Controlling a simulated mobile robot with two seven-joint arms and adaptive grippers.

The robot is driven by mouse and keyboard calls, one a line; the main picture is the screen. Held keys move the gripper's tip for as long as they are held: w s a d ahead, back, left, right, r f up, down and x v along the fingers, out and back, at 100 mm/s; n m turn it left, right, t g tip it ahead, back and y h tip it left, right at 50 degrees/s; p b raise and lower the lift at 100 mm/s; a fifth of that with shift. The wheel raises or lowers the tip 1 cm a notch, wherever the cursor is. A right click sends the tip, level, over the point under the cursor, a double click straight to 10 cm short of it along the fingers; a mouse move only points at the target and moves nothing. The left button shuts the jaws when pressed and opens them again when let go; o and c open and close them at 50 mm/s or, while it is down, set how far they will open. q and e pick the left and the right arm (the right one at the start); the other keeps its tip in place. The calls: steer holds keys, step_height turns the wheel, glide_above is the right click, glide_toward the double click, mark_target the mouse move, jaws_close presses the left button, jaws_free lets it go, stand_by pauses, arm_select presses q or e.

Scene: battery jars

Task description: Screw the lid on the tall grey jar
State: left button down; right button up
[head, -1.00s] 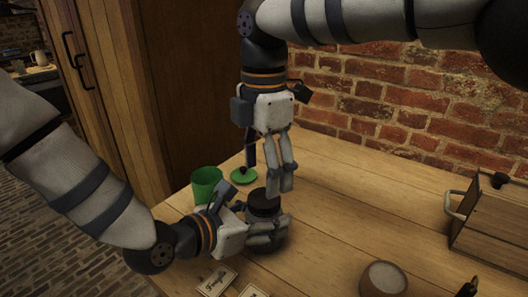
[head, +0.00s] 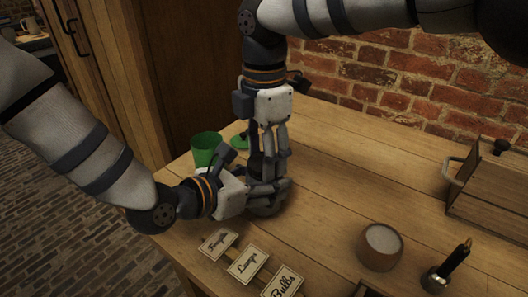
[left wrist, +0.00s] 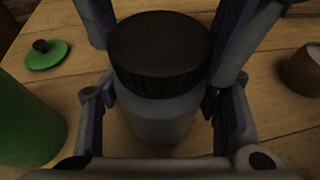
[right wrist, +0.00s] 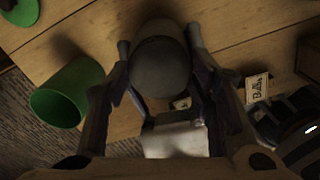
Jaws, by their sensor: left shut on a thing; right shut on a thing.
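The tall grey jar (left wrist: 160,120) stands upright on the table, its body between the fingers of my left gripper (head: 272,188), which is shut on it from the side. The dark round lid (left wrist: 160,45) sits on top of the jar and looks level. My right gripper (head: 270,140) points down from above and is shut on the lid, one finger on each side of it. In the right wrist view the lid (right wrist: 162,65) shows from above between the fingers. In the head view my grippers hide most of the jar and lid; the thread is hidden.
A green jar (head: 206,150) stands left of the grippers, with its green lid (head: 240,139) lying behind. Label cards (head: 247,264) lie in front. The table between is clear.

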steer(key=m, duration=1)
steer(key=shift+m, duration=0.3)
steer(key=m, duration=0.3)
steer(key=shift+f+m, duration=0.1)
steer(key=shift+m, duration=0.3)
steer(key=m, duration=0.6)
steer(key=shift+m, duration=0.4)
steer(key=o, duration=1.3)
